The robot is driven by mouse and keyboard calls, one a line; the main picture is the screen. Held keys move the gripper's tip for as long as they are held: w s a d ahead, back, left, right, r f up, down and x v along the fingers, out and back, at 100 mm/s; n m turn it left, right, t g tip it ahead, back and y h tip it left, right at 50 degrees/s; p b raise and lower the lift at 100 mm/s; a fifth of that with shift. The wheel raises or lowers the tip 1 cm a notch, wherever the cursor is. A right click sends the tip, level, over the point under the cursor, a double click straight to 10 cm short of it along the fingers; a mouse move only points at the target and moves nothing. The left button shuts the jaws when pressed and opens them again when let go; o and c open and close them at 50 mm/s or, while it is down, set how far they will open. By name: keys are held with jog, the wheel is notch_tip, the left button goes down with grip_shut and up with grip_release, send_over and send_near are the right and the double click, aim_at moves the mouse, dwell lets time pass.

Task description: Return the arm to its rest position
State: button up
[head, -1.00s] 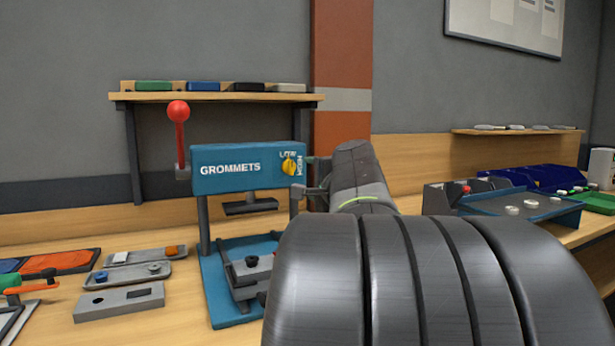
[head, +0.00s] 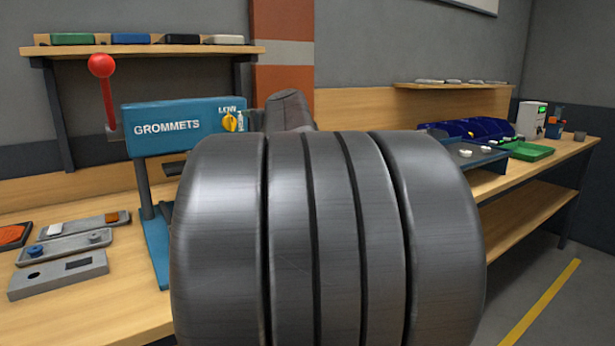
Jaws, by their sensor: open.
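My arm's large dark grey ribbed link (head: 335,240) fills the middle of the head view. Beyond it another dark link of my arm (head: 288,110) points at the blue grommet press. Only a small part of my gripper (head: 256,118) shows, just right of the press's yellow dial (head: 230,123); the rest is hidden behind my arm. It is open, and nothing is seen between its jaws. The dial sits by the LOW label on the blue press head (head: 165,127). The press lever with its red ball (head: 101,66) stands upright at the left.
Grey fixture plates (head: 58,275) lie on the wooden bench (head: 110,315) at left. A shelf (head: 150,50) with coloured blocks stands behind the press. At right are blue bins (head: 470,128), a green tray (head: 528,150) and a white device (head: 531,118). Open floor (head: 570,315) lies front right.

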aim_at(233, 124)
jog(key=p+x, duration=0.1)
jog(key=x, duration=0.9)
jog(key=shift+s, duration=0.15)
